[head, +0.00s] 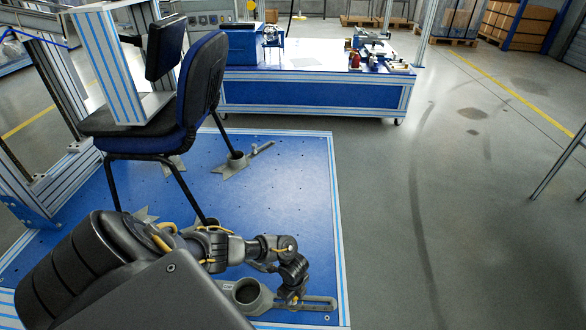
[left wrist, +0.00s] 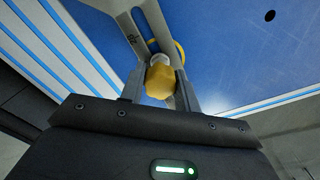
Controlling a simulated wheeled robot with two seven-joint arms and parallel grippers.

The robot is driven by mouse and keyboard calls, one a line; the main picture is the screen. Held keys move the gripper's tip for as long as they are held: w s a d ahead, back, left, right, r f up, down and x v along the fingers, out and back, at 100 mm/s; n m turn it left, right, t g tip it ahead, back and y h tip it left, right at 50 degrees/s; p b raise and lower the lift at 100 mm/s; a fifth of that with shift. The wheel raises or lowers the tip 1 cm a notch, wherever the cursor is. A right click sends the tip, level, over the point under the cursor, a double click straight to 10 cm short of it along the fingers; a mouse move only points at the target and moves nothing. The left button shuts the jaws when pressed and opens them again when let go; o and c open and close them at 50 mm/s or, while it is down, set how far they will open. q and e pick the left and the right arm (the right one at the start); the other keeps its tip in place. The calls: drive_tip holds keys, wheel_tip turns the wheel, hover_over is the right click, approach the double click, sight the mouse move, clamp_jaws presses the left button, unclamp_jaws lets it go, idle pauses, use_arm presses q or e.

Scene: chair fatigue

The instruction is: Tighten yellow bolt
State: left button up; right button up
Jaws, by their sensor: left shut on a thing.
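The yellow bolt (left wrist: 159,80) shows in the left wrist view between the two fingers of my left gripper (left wrist: 160,92). My left gripper is shut on the bolt head. The bolt stands at the slot of a grey metal clamp bracket (left wrist: 133,30). In the head view the bracket (head: 318,303) lies near the front right corner of the blue platform (head: 290,180), with a round cup (head: 247,292) at its left end. My left gripper (head: 293,296) points down at the slotted part there, and it mostly hides the bolt. My right gripper is not in view.
A black and blue chair (head: 204,80) stands on the platform at the left, with a similar bracket (head: 237,162) at one leg. A metal frame (head: 104,65) rises around the chair. A blue workbench (head: 310,95) with tools stands behind. The grey floor at right is mostly clear.

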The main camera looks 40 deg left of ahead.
use_arm(q)
drive_tip(key=m+b, duration=0.1)
drive_tip(key=m, duration=0.1)
drive_tip(key=shift+f+m, duration=0.1)
drive_tip(key=shift+m, duration=0.9)
drive_tip(key=shift+m+b, duration=0.6)
drive_tip(key=shift+m, duration=0.1)
drive_tip(key=shift+m+b, duration=0.35)
drive_tip(key=shift+m, duration=0.95)
